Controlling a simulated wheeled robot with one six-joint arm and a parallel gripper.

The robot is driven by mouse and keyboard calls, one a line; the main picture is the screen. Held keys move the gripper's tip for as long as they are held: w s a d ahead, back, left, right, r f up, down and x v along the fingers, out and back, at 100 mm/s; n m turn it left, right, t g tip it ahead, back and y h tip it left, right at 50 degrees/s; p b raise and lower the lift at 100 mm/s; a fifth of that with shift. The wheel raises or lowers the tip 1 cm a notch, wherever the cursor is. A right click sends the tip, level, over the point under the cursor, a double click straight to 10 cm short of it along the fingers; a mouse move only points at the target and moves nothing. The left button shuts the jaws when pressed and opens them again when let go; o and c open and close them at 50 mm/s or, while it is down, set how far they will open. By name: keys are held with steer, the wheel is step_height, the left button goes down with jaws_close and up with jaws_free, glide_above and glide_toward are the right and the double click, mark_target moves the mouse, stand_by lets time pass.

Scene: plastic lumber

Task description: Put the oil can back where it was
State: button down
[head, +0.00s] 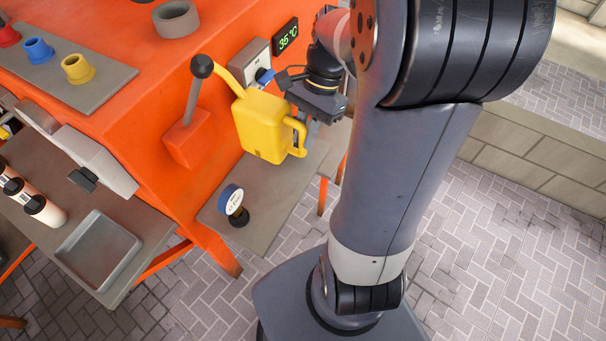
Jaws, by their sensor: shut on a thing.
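The yellow oil can (262,127) has a spout rising to the upper left and a handle on its right side. It hangs in front of the orange machine, and it looks held above a grey shelf plate. My gripper (305,112) is at the can's right side, by the handle, and is shut on it. The fingertips are partly hidden behind the can and handle.
A lever with a black knob (201,67) rises close to the spout. A grey tray (98,250) lies on the left bench. A display (286,36) is behind.

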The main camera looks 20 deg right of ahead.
step_height(320, 180, down, 17)
steer(key=shift+r, duration=0.2)
stand_by(0.3)
steer(key=shift+f+b, duration=0.2)
steer(key=shift+b, duration=0.15)
steer(key=c, duration=1.4)
jaws_free()
steer(key=shift+o, duration=0.2)
steer(key=shift+r, duration=0.1)
steer(key=v, duration=1.2)
steer(key=shift+r, duration=0.1)
